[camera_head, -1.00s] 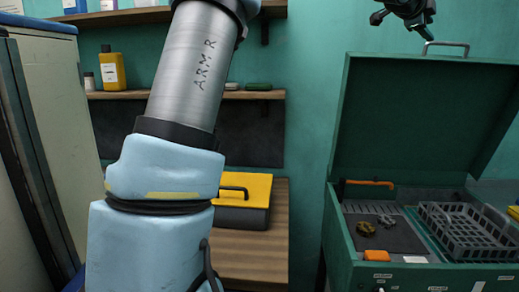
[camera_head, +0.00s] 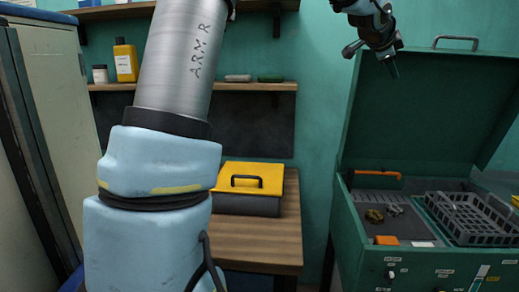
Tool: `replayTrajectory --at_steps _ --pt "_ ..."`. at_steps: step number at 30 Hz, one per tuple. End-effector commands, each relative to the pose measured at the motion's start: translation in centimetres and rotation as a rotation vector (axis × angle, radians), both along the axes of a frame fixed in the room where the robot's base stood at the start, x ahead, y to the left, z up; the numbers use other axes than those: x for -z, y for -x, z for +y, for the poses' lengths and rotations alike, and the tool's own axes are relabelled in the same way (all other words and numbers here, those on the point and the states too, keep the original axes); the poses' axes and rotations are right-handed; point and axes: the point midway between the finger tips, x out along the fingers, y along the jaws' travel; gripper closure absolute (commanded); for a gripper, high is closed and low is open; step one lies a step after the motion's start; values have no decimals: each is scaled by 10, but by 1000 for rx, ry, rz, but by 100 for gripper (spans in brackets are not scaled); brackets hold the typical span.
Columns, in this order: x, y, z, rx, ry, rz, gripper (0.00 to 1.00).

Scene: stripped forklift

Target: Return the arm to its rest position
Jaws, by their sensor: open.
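My arm (camera_head: 160,160) rises large in the left half of the head view, with a light blue lower part and a metal link marked "ARM R". The arm's upper part leaves the picture at the top. My gripper (camera_head: 372,58) shows at the top right, with its fingers apart and nothing seen between them. It hangs in the air in front of the raised lid of the green chest, above the chest's open tray area.
A yellow-lidded box (camera_head: 250,178) sits on a wooden bench (camera_head: 262,240). Shelves (camera_head: 250,87) line the wall; a pale cabinet (camera_head: 58,110) stands left.

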Motion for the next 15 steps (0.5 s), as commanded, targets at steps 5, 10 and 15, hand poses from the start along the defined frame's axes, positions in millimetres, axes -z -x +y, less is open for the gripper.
replayTrajectory --at_steps 5,10,15 --pt "69 -5 67 -179 -21 190 53" --pt "148 8 163 -451 -10 430 53" --pt "217 44 261 -761 33 657 53"
